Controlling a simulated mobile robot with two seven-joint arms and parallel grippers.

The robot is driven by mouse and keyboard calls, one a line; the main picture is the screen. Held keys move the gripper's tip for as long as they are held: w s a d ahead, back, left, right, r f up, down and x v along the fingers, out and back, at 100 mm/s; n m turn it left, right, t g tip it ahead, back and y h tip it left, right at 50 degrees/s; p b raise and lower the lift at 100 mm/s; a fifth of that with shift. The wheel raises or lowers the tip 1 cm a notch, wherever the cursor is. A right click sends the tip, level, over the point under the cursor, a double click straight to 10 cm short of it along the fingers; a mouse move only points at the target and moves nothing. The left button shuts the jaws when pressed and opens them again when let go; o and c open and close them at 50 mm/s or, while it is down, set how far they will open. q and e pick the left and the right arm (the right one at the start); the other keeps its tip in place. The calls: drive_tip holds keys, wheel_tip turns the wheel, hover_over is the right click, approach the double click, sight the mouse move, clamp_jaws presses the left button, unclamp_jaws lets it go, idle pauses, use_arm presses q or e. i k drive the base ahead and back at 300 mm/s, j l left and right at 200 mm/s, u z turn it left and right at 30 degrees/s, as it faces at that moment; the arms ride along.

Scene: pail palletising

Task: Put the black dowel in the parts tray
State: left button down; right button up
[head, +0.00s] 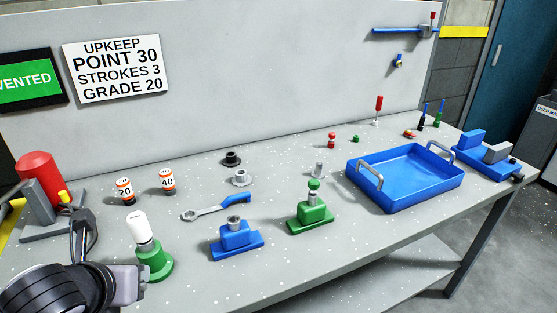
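The parts tray appears to be the blue open tray (408,203) with two grey handles, at the right of the bench, with its inside empty. I cannot pick out a black dowel for sure. A small black flanged piece (232,160) stands behind a grey flanged one, and a slim upright black piece with a blue tip (422,118) stands behind the tray. My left gripper (128,284) is at the lower left, beside the green base of a white-topped cylinder and far from the tray; its fingers do not show clearly. My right gripper is out of view.
A wrench (215,208), a blue block (236,241) and a green fixture (310,212) stand between the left arm and the tray. Two labelled canisters (125,191) stand at the left. A blue vise-like fixture (485,158) is right of the tray.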

sight(435, 179)
drive_tip(key=l+z, duration=0.1)
drive_tip(key=l, duration=0.55)
drive_tip(key=i+l, duration=0.1)
drive_tip(key=l, duration=0.3)
drive_tip(key=i+l+z, duration=0.1)
drive_tip(key=l, duration=0.3)
drive_tip(key=i+l, duration=0.15)
drive_tip(key=l, duration=0.25)
drive_tip(key=i+l+z, duration=0.1)
drive_tip(key=l, duration=0.3)
drive_tip(key=i+l, duration=0.2)
drive_tip(key=l, duration=0.2)
drive_tip(key=i+j+z, duration=0.2)
drive_tip(key=i, duration=0.35)
drive_tip(key=l, duration=0.1)
